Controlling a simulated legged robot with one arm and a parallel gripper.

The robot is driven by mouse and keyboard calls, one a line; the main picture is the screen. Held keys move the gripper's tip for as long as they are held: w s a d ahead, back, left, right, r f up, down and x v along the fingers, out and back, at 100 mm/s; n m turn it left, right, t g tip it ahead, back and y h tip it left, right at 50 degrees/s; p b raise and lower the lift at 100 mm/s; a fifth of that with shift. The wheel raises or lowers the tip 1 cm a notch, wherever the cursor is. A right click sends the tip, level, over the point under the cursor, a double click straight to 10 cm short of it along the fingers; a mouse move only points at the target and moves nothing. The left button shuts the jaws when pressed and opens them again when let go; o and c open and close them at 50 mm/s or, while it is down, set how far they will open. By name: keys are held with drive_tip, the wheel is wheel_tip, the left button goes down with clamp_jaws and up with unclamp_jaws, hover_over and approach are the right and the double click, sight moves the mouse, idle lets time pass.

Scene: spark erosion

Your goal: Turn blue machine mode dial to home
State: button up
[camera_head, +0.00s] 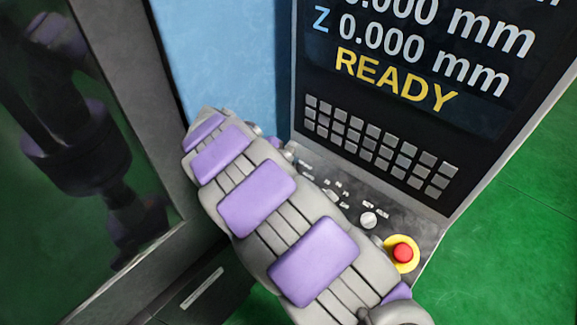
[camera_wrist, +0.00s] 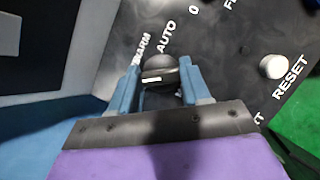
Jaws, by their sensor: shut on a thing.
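In the wrist view a black mode dial (camera_wrist: 158,70) with a white pointer mark sits on a dark panel. The label AUTO is just above it, and a label ending in ARM is to its upper left. My gripper (camera_wrist: 160,82) has its blue fingers on either side of the dial and is shut on it. The pointer mark lies nearly level across the picture. I cannot tell which label it lines up with. In the head view my arm covers the gripper and the dial. The blue machine (camera_head: 230,60) stands behind my arm.
A white button (camera_wrist: 273,66) marked RESET is right of the dial. In the head view the red emergency stop (camera_head: 403,252) is close beside my arm. A screen (camera_head: 415,60) reads READY, above a keypad (camera_head: 375,147). Green floor (camera_head: 510,230) is open at the right.

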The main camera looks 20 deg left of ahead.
drive_tip(key=shift+w+a+m+g, duration=0.1)
drive_tip(key=shift+m+g, duration=0.3)
drive_tip(key=shift+m, duration=0.8)
drive_tip(key=shift+r, duration=0.1)
drive_tip(key=o, duration=1.1)
drive_tip(key=shift+c, duration=0.2)
drive_tip(key=v, duration=0.7)
drive_tip(key=shift+a, duration=0.25)
drive_tip(key=shift+d, duration=0.15)
